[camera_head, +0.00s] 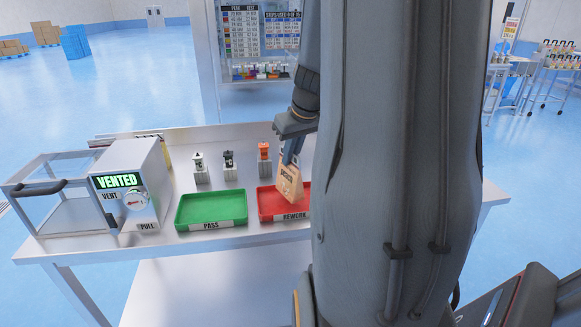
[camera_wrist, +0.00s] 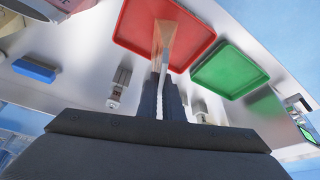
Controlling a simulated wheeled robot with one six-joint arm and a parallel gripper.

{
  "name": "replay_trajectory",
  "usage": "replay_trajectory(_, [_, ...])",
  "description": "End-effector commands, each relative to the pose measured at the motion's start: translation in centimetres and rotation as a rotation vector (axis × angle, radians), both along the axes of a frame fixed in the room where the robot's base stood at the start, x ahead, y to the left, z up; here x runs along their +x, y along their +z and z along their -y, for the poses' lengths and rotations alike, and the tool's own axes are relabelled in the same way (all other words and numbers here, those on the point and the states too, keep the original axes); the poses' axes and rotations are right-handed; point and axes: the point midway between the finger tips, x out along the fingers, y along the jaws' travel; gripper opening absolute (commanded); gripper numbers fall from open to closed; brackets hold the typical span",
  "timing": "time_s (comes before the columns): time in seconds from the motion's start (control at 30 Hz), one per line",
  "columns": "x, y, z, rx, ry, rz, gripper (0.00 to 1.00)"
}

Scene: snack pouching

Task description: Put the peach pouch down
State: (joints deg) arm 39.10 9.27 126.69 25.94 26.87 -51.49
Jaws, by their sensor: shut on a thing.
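The peach pouch (camera_head: 290,186) is upright over the red REWORK tray (camera_head: 264,211), with dark printing on its front. My gripper (camera_head: 288,158) is shut on the pouch's top edge, partly hidden behind my arm. In the wrist view my gripper (camera_wrist: 160,100) pinches the pouch (camera_wrist: 166,45), which is seen edge-on over the red tray (camera_wrist: 130,35). I cannot tell whether the pouch bottom touches the tray floor.
A green PASS tray (camera_head: 211,222) lies left of the red one. A machine with a lit VENTED sign (camera_head: 118,181) stands at the left of the table. My arm hides the table's right part.

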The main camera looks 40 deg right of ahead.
Motion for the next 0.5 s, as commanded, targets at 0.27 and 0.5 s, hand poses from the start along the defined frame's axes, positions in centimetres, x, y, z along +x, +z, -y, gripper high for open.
replay_trajectory(0.27, [-0.1, -3.3, 0.0, 0.001, 0.000, -0.002, 0.00])
replay_trajectory(0.5, [0.0, -3.3, 0.0, 0.001, -0.001, -0.001, 0.00])
